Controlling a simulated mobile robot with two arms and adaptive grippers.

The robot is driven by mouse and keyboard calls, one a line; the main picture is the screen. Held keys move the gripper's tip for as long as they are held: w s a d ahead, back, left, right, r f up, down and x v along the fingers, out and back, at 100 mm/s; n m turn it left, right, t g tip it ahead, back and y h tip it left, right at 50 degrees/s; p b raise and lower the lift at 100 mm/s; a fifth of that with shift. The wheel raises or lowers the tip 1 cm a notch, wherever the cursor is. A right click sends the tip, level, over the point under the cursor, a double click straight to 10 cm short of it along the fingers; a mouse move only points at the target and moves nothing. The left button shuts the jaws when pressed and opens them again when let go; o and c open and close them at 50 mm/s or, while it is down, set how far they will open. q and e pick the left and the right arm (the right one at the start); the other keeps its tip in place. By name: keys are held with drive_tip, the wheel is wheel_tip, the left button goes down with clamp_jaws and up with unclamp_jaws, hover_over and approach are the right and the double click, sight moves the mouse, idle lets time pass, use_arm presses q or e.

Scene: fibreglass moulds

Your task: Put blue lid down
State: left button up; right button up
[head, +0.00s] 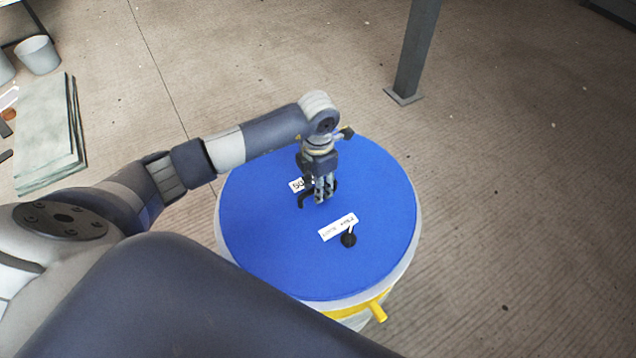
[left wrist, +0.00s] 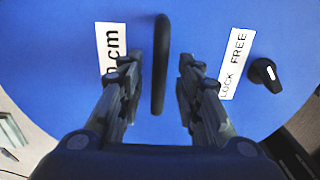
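The round blue lid (head: 370,200) lies flat on a pale drum (head: 345,303). It fills most of the left wrist view (left wrist: 200,30). A black bar handle (left wrist: 161,60) stands at its middle; in the head view my gripper partly hides it. My left gripper (head: 322,200) points down at the lid. In the left wrist view its two fingers (left wrist: 161,75) are open, one on each side of the handle, with blue gaps showing between. The lid bears a LOCK FREE label (left wrist: 236,62) and a black knob (left wrist: 266,75). My right gripper is not in view.
A grey post (head: 416,50) stands on the floor behind the drum to the right. Stacked pale sheets (head: 48,140) and a grey bucket (head: 38,55) are at the far left. A yellow spout (head: 377,312) sticks out at the drum's front. Floor to the right is clear.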

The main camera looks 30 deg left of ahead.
use_arm(q)
drive_tip(key=shift+r, duration=0.15)
wheel_tip(320, 180, up, 12)
drive_tip(key=b, duration=0.2)
drive_tip(key=shift+f, duration=0.2)
idle(0.6)
